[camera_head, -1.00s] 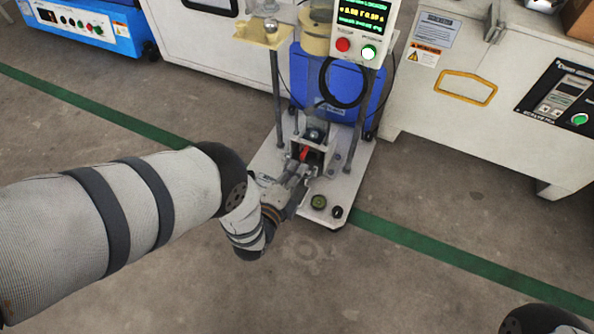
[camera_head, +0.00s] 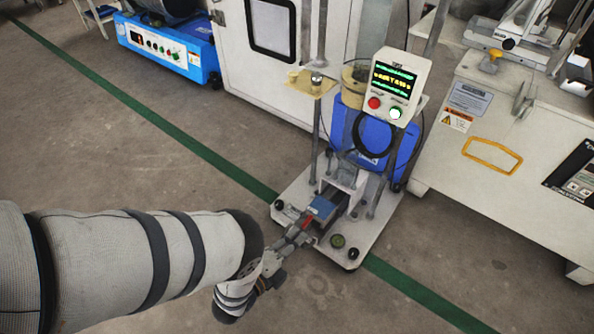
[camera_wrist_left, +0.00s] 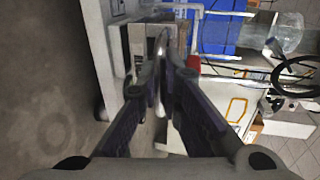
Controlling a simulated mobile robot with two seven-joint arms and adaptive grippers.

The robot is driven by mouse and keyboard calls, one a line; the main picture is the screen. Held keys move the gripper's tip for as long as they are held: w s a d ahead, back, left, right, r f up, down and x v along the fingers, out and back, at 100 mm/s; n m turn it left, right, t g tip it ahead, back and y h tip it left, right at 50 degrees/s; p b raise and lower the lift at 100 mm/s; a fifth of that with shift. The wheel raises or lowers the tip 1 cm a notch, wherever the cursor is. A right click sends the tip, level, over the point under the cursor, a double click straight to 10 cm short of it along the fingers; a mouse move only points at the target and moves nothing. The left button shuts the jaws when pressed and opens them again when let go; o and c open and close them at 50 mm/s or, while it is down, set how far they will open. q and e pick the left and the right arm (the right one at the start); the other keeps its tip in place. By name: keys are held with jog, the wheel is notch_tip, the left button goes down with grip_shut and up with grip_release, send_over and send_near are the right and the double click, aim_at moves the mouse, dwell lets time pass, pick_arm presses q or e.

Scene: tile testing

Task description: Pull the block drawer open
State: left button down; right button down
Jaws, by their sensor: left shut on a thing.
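The block drawer (camera_head: 334,214) sticks out of its white housing on the test stand. A blue-grey block (camera_head: 322,206) lies in it, with a small red part at its front left. My left gripper (camera_head: 304,224) is at the drawer's front end and shut on its handle, which the fingers mostly hide. In the left wrist view, the two dark fingers (camera_wrist_left: 161,60) close together on a thin pale piece in front of the drawer front. My right gripper is not in view.
The stand's white base plate (camera_head: 290,212) carries upright posts, a dark green round knob (camera_head: 337,241) and a display box (camera_head: 400,86). A blue container (camera_head: 375,150) stands behind. White cabinets stand behind and at right. The floor in front is clear.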

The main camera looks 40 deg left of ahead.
pick_arm(q)
jog(key=c, duration=2)
grip_release()
jog(key=shift+c, duration=0.2)
jog(key=v, duration=1.2)
